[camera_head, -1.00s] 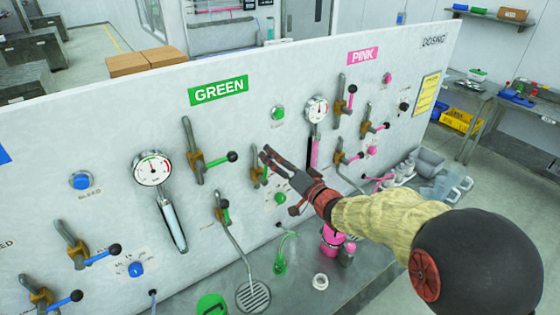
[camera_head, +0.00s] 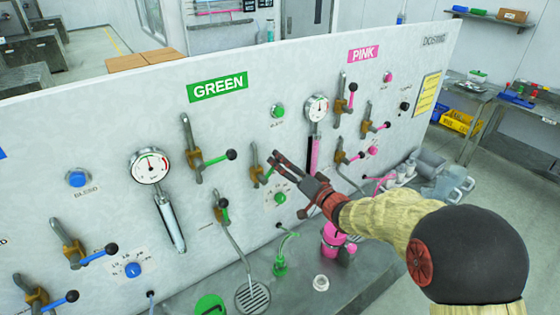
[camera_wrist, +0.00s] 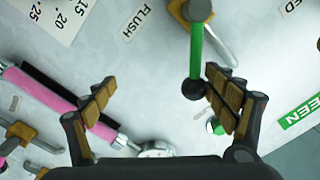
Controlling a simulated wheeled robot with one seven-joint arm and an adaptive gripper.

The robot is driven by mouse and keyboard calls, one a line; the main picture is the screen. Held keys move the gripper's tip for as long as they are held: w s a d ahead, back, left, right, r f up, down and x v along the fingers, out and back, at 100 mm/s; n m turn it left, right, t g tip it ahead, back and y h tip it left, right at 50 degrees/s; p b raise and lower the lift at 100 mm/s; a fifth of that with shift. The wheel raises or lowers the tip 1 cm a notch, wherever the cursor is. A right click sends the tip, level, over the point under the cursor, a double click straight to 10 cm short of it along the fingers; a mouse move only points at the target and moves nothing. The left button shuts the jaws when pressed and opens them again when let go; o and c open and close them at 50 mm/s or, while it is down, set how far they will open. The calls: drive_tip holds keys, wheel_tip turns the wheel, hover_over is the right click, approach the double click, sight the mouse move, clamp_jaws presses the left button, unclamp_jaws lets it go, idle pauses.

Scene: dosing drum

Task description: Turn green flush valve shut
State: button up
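The green flush valve (camera_head: 256,163) is on the panel below and right of the GREEN sign, partly behind my gripper in the head view. In the wrist view its brass body (camera_wrist: 192,10) is at the top edge, near the FLUSH label (camera_wrist: 137,22). Its green lever (camera_wrist: 196,52) runs down to a black knob (camera_wrist: 194,89). My gripper (camera_wrist: 160,80) is open and empty, its fingers wide apart. The knob shows between them, close to the right finger; I cannot tell whether they touch. In the head view my gripper (camera_head: 276,160) is just right of the valve.
A green button (camera_head: 280,198) is below my gripper. The green feed valve (camera_head: 195,150) is to the left, and a pressure gauge with a pink cylinder (camera_head: 315,155) to the right. A pink container (camera_head: 332,235) stands on the counter below.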

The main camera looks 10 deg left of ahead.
drive_tip(key=shift+f, duration=0.2)
drive_tip(key=f+b, duration=0.2)
drive_tip(key=f, duration=0.2)
drive_tip(key=shift+w+d+f+b, duration=0.1)
drive_tip(key=shift+w+d+b, duration=0.2)
drive_tip(key=shift+w+b, duration=0.1)
drive_tip(key=shift+s, duration=0.1)
idle(0.3)
drive_tip(key=shift+s+a+r, duration=0.3)
drive_tip(key=shift+a+r, duration=0.05)
drive_tip(key=shift+r, duration=0.25)
drive_tip(key=shift+d, duration=0.1)
drive_tip(key=p+v, duration=0.1)
drive_tip(key=v, duration=0.8)
